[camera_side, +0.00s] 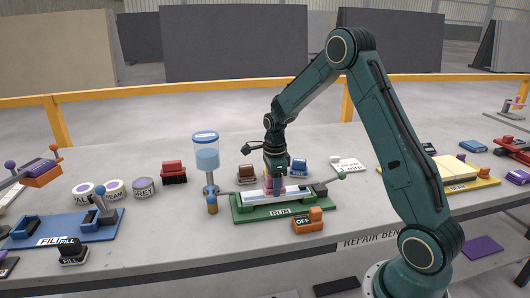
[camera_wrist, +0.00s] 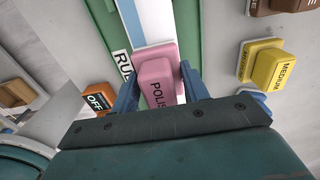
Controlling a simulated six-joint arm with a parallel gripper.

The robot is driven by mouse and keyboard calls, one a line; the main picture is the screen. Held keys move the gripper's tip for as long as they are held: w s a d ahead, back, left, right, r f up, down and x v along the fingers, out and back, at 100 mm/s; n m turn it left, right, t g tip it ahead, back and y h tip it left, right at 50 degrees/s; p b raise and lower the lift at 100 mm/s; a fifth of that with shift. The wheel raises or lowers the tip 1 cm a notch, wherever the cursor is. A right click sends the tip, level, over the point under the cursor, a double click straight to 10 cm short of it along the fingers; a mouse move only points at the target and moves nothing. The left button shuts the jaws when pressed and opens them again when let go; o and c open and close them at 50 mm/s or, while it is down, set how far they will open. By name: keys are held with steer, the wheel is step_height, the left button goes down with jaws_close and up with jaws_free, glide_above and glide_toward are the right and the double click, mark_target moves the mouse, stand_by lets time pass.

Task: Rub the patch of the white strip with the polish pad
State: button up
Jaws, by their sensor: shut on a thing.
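My gripper (camera_wrist: 157,88) is shut on the pink polish pad (camera_wrist: 156,68), whose label is partly hidden; its blue fingers press on both sides. In the side view my gripper (camera_side: 274,187) is over the white strip (camera_side: 300,196), which lies on the green board (camera_side: 243,216) labelled RUB. The pad shows as a bit of pink (camera_side: 264,187) between the fingers, low at the strip. Whether it touches the strip I cannot tell. The white strip also shows beyond the pad in the wrist view (camera_wrist: 157,20). No distinct patch is visible.
An orange OFF block (camera_side: 309,222) sits at the green board's front right. A dispenser with blue liquid (camera_side: 207,158) stands at its left. A yellow block labelled MEDIUM (camera_wrist: 272,67) lies right of the board in the wrist view. Red (camera_side: 174,172) and brown (camera_side: 246,174) blocks stand behind.

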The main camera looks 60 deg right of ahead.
mark_target(288, 191)
steer(key=shift+s+d, duration=0.2)
steer(key=shift+s, duration=0.05)
steer(key=shift+s+d, duration=0.85)
steer(key=shift+d, duration=0.05)
steer(key=shift+s+d+f, duration=0.15)
steer(key=shift+s+d, duration=0.25)
steer(key=shift+s, duration=0.05)
steer(key=shift+a, duration=0.1)
steer(key=shift+w+a, duration=1)
steer(key=shift+a, duration=0.05)
steer(key=shift+w+a, duration=0.3)
steer(key=shift+w, duration=0.05)
steer(key=shift+w, duration=0.1)
